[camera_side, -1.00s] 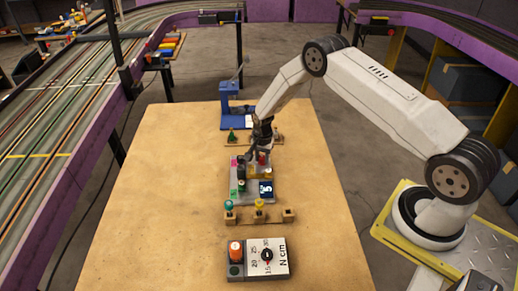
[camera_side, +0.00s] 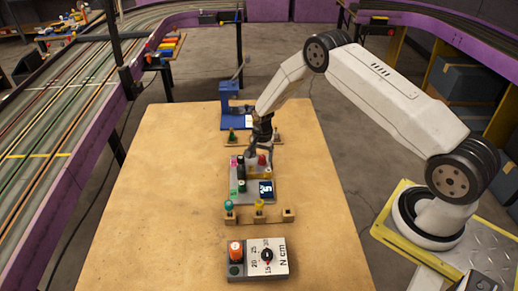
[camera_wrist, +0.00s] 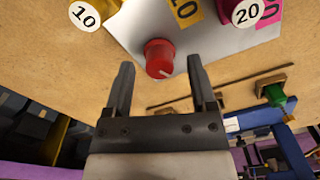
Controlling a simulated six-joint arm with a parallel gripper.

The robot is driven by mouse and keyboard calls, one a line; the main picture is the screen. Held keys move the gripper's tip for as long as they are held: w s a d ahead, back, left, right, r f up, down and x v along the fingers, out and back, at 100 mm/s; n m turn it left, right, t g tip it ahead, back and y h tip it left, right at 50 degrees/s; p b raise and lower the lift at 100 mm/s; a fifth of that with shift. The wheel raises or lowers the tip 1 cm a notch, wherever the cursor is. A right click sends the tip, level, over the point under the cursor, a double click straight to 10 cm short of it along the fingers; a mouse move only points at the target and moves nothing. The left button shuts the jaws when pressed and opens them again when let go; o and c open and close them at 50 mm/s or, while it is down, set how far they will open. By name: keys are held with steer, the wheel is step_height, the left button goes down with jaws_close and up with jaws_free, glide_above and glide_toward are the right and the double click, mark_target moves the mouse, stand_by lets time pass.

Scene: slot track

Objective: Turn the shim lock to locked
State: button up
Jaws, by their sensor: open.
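A red knob (camera_wrist: 158,57) with a pale pointer line stands on a grey plate (camera_wrist: 135,28); I take it as the shim lock. In the side view the red knob (camera_side: 262,160) is at the plate's far end, just in front of my gripper. My gripper (camera_wrist: 162,68) is open, with a fingertip to either side of the knob in the wrist view and nothing gripped. In the side view my gripper (camera_side: 259,150) points down over the plate's far end. I cannot tell the height gap to the knob, and no lock marking is readable.
A wooden rack with pegs (camera_side: 259,213) and a torque dial box (camera_side: 267,257) stand nearer. A blue fixture (camera_side: 230,108) stands behind. The table's left side is clear.

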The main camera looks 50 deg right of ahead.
mark_target(262, 157)
steer(key=shift+r, duration=3.3)
steer(key=shift+n, duration=0.3)
steer(key=n, duration=0.3)
steer(key=shift+n, duration=0.4)
steer(key=n, duration=1.3)
steer(key=shift+n, duration=0.3)
steer(key=shift+f, duration=0.2)
steer(key=shift+f, duration=3.7)
